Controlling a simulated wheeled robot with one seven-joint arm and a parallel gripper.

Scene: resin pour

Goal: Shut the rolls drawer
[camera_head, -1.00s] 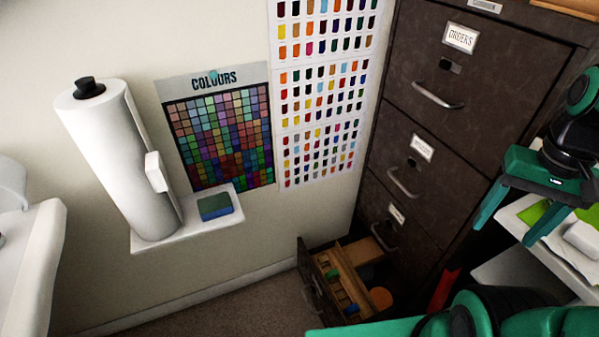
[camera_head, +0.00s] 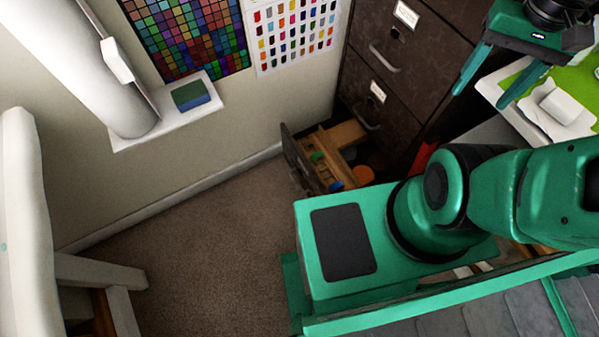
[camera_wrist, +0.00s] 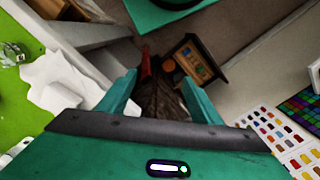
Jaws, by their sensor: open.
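The open drawer (camera_head: 293,160) sticks out at the bottom of the dark filing cabinet (camera_head: 413,70) in the head view. It holds wooden dividers and small coloured items, including an orange round one. The drawer also shows in the wrist view (camera_wrist: 190,60), beyond my fingers. Whether it is the rolls drawer cannot be read from a label. My gripper (camera_head: 482,90) is open and empty at the upper right of the head view, high above and to the right of the drawer. Its two green fingers also frame the wrist view (camera_wrist: 160,100).
A red object (camera_head: 423,158) stands beside the cabinet. A work surface with a green mat (camera_head: 575,78) and white items lies at the right. Carpet (camera_head: 200,240) is clear before the drawer.

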